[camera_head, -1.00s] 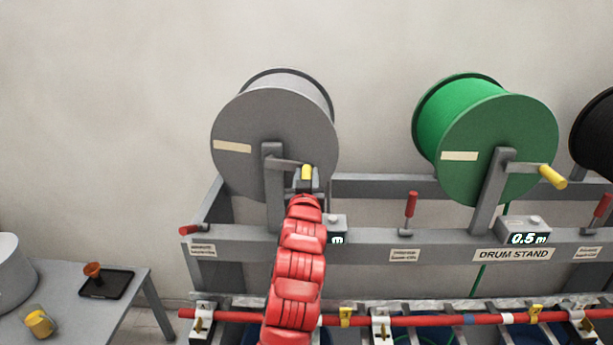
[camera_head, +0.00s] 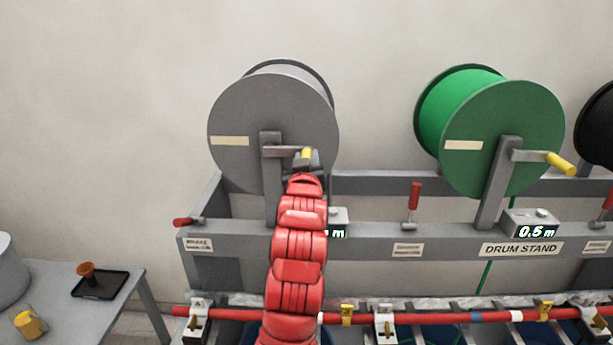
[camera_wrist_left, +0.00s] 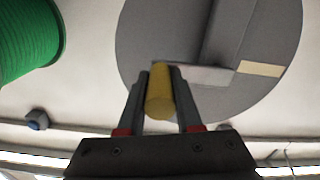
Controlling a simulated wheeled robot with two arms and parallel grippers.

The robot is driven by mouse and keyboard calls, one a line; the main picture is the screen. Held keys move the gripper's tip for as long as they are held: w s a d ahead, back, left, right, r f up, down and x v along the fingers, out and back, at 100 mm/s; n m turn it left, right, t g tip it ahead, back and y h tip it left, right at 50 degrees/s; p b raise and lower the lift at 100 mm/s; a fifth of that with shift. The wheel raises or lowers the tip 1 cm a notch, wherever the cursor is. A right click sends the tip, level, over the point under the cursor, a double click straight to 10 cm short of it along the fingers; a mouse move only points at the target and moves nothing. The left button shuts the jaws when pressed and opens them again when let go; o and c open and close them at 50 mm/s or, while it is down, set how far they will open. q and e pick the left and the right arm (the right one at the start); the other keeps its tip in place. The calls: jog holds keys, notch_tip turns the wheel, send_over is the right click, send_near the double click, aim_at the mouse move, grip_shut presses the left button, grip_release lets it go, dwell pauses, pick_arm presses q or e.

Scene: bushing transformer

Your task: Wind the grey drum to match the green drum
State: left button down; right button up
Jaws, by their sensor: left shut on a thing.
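The grey drum (camera_head: 235,115) hangs on the stand left of the green drum (camera_head: 535,110). A crank with a yellow handle (camera_head: 306,153) points right from the grey drum's hub. My left gripper (camera_head: 306,160) is shut on that handle, its fingers either side of the yellow grip (camera_wrist_left: 160,95) in the left wrist view. The green drum's yellow handle (camera_head: 560,163) also points right, slightly downward. Its counter (camera_head: 532,230) reads 0.5 m. The grey drum's counter (camera_head: 338,226) is partly hidden by my red arm; only "m" shows clearly. My right gripper is out of view.
The grey drum stand (camera_head: 370,238) runs across the front, with red-handled levers (camera_head: 414,196) along it. A red bar (camera_head: 420,318) crosses below. A side table (camera_head: 55,297) at lower left holds a black tray (camera_head: 98,284) and a yellow mug (camera_head: 28,324).

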pick_arm(q)
jog(key=shift+r, duration=0.15)
jog(key=c, duration=0.6)
grip_release()
jog(key=shift+s, duration=0.25)
jog(key=s+b, duration=0.9)
jog(key=s, duration=0.8)
jog(key=shift+w, duration=0.1)
